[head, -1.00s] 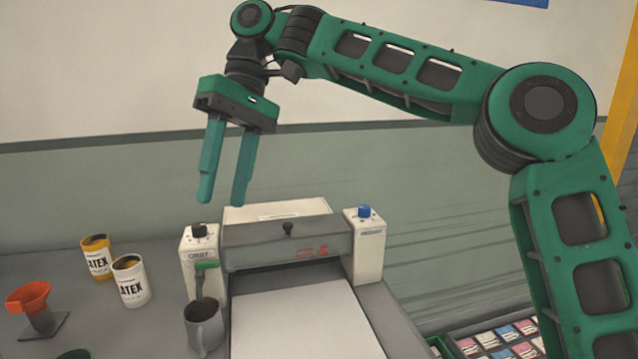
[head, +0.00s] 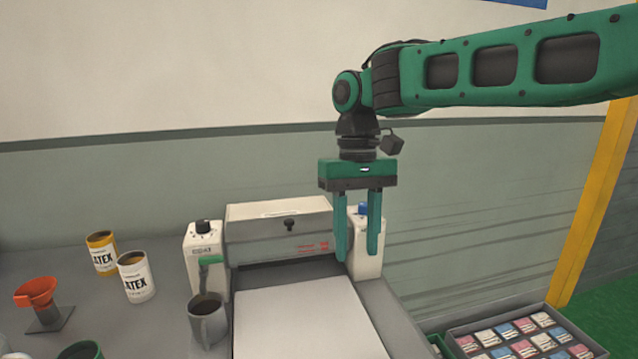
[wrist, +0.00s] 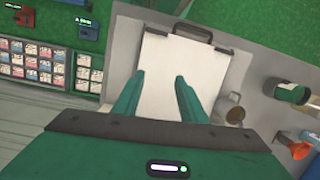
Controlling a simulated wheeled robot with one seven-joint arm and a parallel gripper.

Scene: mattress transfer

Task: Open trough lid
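The trough lid (head: 262,236) appears to be the light grey cover with a small black knob (head: 290,224) across the roller machine in the head view. It looks shut, and I cannot see inside. My gripper (head: 358,256) points down with its two green fingers apart and nothing visible between them. It is up at the machine's right end, right of the knob, in front of the white end post (head: 369,243) in the picture.
A white sheet (head: 297,322) lies in front of the roller. Two latex cans (head: 136,277) and an orange funnel (head: 36,291) are further left. A tray of colored packets (head: 505,332) lies lower right.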

